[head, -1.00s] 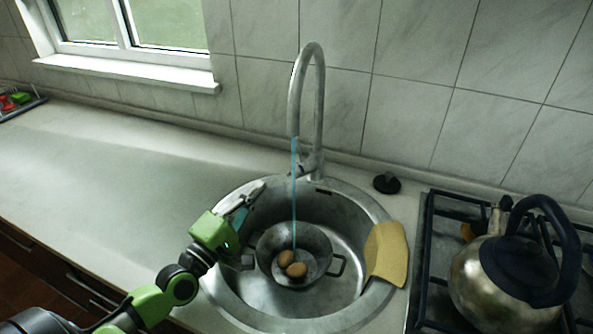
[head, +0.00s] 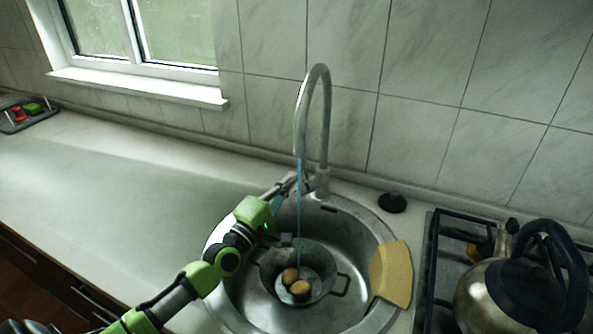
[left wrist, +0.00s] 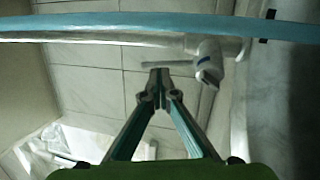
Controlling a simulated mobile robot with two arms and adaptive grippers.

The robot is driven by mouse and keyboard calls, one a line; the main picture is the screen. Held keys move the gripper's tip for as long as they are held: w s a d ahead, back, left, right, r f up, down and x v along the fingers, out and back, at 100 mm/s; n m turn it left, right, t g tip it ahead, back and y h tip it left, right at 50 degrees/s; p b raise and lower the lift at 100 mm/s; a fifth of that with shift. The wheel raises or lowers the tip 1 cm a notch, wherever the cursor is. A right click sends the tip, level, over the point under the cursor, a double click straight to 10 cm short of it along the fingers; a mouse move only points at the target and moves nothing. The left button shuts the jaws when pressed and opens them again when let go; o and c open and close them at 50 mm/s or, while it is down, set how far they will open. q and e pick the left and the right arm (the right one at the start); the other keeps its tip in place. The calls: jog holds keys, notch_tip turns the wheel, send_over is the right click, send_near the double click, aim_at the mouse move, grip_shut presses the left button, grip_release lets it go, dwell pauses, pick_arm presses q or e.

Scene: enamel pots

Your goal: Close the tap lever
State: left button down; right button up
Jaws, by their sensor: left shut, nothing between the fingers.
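The grey tap (head: 325,120) arches over the round sink, and a thin blue stream of water (head: 299,215) runs from its spout into a pot. The tap body (left wrist: 207,62) shows in the left wrist view, with its slim lever (left wrist: 183,65) sticking out to the left. My left gripper (head: 292,180) is shut and empty beside the tap's base, partly covering the lever in the head view. In the left wrist view its fingertips (left wrist: 158,80) overlap the lever's end; I cannot tell whether they touch. The water crosses the top of that view as a blue band.
A pot (head: 325,265) with brown round items stands in the sink (head: 240,305). A yellow cloth-like piece (head: 391,273) lies over the sink's right rim. A kettle (head: 490,290) stands on the stove at right.

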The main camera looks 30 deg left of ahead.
aim_at(304, 165)
pick_arm(q)
jog(key=shift+x, duration=1.5)
jog(key=shift+w+d+r+p, duration=0.2)
jog(key=shift+w+r+p, duration=0.1)
jog(key=shift+w, duration=0.05)
jog(key=shift+w+d+r, duration=0.2)
jog(key=shift+w+d, duration=0.15)
jog(key=shift+w, duration=0.15)
jog(key=shift+s+f, duration=0.1)
jog(key=shift+s, duration=0.05)
